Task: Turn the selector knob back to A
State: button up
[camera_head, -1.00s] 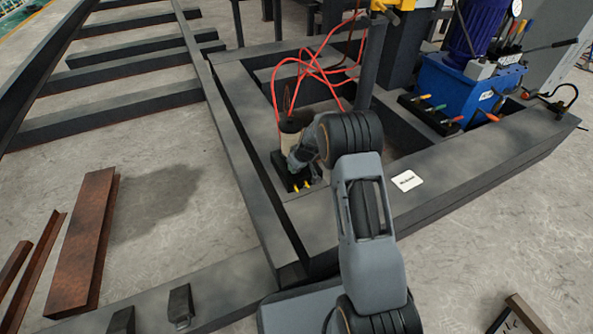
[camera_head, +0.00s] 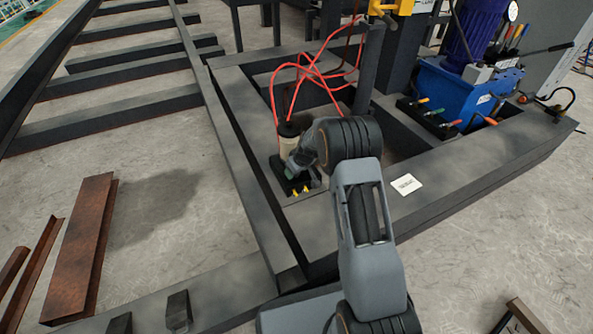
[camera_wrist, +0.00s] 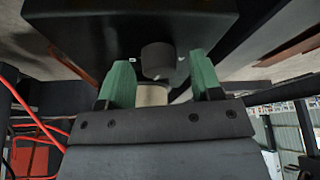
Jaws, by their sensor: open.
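The selector knob (camera_wrist: 158,60) is a dark round stub on the face of a black box (camera_wrist: 90,18) in the wrist view. My gripper (camera_wrist: 160,75) is open, with one green finger on each side of the knob and a gap on both sides. I cannot tell how far the fingers reach along the knob. In the head view, my gripper (camera_head: 291,170) is over the black box (camera_head: 278,168), which has small yellow marks at its front. My wrist hides the knob there, and no letter A or pointer is readable.
A cream cylinder (camera_head: 289,143) with red hoses (camera_head: 300,75) stands behind the box. Dark steel beams (camera_head: 245,150) surround it. A white label plate (camera_head: 406,184) lies on the right beam. A blue hydraulic unit (camera_head: 450,92) stands at the right. Rusty steel (camera_head: 80,250) lies at left.

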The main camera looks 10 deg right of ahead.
notch_tip(320, 180, up, 3)
jog(key=shift+r+p, duration=0.2)
jog(key=shift+p, duration=0.6)
jog(key=s+r+p, duration=0.4)
jog(key=s+r, duration=0.5)
jog(key=s, duration=0.5)
jog(key=shift+r, duration=0.3)
jog(key=shift+f, duration=0.1)
